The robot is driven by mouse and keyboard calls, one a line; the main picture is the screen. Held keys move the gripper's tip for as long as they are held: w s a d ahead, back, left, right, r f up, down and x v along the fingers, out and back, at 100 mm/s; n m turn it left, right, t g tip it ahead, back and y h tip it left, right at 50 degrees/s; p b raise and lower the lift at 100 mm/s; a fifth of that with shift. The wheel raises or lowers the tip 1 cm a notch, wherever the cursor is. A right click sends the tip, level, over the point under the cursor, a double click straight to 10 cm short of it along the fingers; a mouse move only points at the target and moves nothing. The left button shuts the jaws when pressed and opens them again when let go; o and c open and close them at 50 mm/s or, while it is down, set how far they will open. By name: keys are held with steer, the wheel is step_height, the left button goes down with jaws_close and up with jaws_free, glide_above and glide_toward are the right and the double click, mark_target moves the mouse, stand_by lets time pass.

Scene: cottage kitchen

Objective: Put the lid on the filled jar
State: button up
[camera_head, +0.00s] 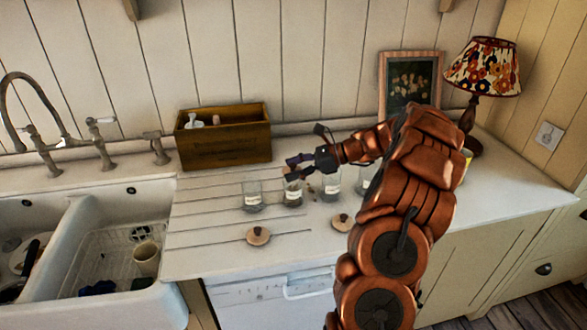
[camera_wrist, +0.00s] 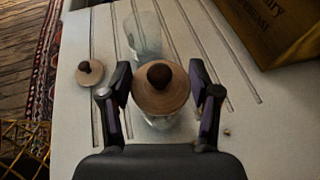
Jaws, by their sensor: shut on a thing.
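My gripper (camera_wrist: 160,98) is shut on a round wooden lid (camera_wrist: 161,88) with a dark knob, one finger on each side. The jar's lower part (camera_wrist: 160,122) shows under the lid in the wrist view. I cannot tell whether the lid rests on the rim or is just above it. The jar has a pale label; its contents are hard to make out.
Another glass jar (camera_head: 252,196) stands to the left, one (camera_head: 331,186) to the right, another (camera_head: 366,178) partly behind my arm. Two lids (camera_head: 258,236) (camera_head: 343,222) lie in front. A wooden crate (camera_head: 224,150) stands behind. The sink (camera_head: 120,225) is left, a lamp (camera_head: 484,70) right.

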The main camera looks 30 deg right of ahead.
steer(key=shift+f, duration=0.5)
steer(key=o, duration=0.7)
steer(key=shift+p+v, duration=0.3)
steer(key=shift+v, duration=0.5)
steer(key=p+v, duration=0.4)
steer(key=v, duration=0.5)
steer(key=shift+s+d+r, duration=0.1)
stand_by(0.5)
